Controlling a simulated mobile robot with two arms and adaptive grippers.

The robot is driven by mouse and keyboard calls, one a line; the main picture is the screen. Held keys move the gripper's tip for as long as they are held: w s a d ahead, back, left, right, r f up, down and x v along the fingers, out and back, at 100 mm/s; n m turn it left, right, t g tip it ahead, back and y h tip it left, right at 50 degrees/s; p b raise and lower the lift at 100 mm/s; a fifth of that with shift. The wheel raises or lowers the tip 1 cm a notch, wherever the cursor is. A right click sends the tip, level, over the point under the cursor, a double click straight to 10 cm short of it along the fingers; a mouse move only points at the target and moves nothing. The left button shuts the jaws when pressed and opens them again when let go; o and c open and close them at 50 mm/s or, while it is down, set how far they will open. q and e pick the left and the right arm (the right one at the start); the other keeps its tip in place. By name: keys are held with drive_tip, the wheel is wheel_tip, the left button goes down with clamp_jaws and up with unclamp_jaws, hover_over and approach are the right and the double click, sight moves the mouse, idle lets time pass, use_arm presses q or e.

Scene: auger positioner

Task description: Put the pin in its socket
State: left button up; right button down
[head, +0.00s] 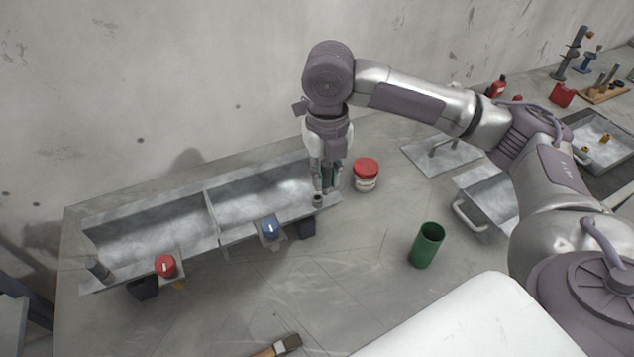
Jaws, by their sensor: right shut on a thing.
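My right gripper (326,188) points down at the right end of the grey metal trough (150,238). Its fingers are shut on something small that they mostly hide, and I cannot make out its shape. A small dark round socket-like fitting (318,202) sits on the trough's right end plate, right at the fingertips. I cannot tell whether the held thing is inside it or only above it. A dark grey upright cylinder (97,268) stands on the trough's left end plate. My left gripper is not in view.
A red-lidded jar (366,175) stands close right of my gripper. A green cup (427,245), a brush (278,346) and a metal tray (606,140) are on the table (345,270). The table's middle is mostly clear.

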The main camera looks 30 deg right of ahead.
drive_tip(key=shift+w+a+f, duration=0.15)
drive_tip(key=shift+w+f, duration=0.15)
drive_tip(key=shift+w, duration=0.25)
drive_tip(key=shift+w+a+f, duration=0.1)
drive_tip(key=shift+w+f, duration=0.2)
drive_tip(key=shift+w, duration=0.25)
drive_tip(key=shift+w+f, duration=0.1)
drive_tip(key=shift+f, duration=0.15)
wheel_tip(320, 180, down, 3)
drive_tip(key=shift+f+p, duration=0.1)
drive_tip(key=shift+p, duration=0.65)
drive_tip(key=shift+f, duration=0.35)
drive_tip(key=shift+f, duration=0.1)
drive_tip(key=c, duration=1)
unclamp_jaws()
wheel_tip(320, 180, up, 12)
drive_tip(key=b, duration=0.2)
drive_tip(key=shift+b, duration=0.3)
